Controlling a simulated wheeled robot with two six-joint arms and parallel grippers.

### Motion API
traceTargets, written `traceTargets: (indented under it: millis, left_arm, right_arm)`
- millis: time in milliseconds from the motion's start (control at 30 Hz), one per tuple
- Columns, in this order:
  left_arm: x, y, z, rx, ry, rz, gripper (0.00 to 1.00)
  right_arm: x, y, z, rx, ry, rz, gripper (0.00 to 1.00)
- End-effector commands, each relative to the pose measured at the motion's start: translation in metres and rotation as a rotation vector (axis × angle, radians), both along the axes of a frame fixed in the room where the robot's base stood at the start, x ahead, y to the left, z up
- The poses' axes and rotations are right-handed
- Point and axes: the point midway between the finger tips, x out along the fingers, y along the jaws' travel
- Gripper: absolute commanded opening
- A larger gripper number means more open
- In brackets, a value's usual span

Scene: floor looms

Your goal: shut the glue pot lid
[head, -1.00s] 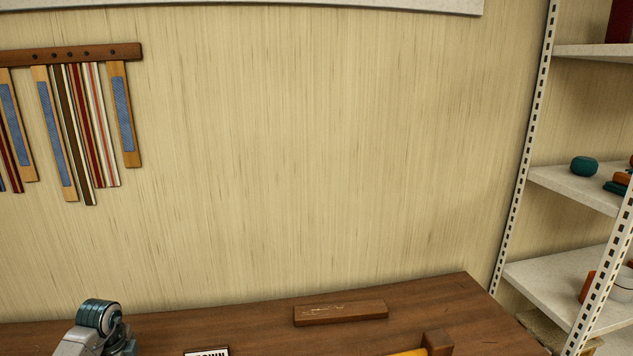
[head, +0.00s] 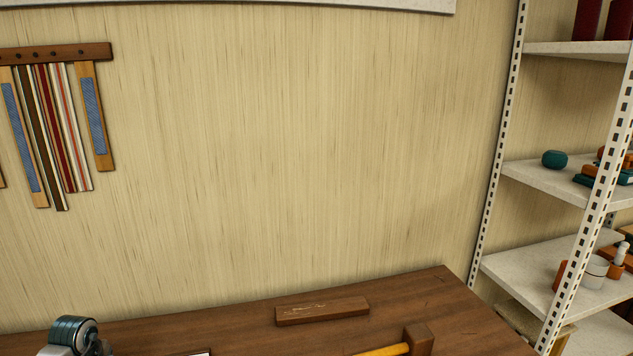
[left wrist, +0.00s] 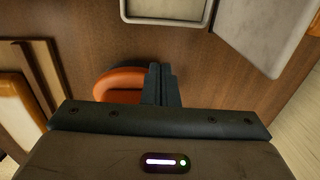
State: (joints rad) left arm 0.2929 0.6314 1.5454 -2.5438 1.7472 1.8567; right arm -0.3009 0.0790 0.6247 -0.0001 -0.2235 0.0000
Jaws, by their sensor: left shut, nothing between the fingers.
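My left gripper (left wrist: 158,82) shows in the left wrist view, its dark fingers shut together with nothing between them, over a brown wooden surface (left wrist: 75,20). A rounded orange thing (left wrist: 112,84) lies beside the fingers on the left, partly hidden by the gripper body. I cannot tell whether they touch, or whether it belongs to the glue pot. I cannot make out a glue pot or its lid for certain in either view. My right gripper is not in view.
A pale-rimmed tray (left wrist: 128,16) and a grey panel (left wrist: 270,38) lie beyond the fingers. In the head view, a wooden block (head: 322,311) and a mallet (head: 419,340) lie on the bench (head: 240,325). A shelf unit (head: 535,181) stands right.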

Motion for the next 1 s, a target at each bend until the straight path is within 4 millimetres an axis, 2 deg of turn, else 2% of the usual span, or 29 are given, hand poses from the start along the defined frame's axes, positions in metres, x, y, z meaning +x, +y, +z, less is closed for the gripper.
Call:
traceTargets:
  millis: [100,600,1000]
  left_arm:
    - [-0.009,-0.002,0.009,0.001,0.001,-0.001,0.00]
    - [-0.040,-0.012,0.030,0.001,0.001,-0.001,0.00]
    - [-0.045,-0.015,0.031,-0.001,0.000,-0.001,0.00]
  right_arm:
    - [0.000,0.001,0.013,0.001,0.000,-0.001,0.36]
    - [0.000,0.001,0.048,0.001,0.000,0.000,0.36]
    - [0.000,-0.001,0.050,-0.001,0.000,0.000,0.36]
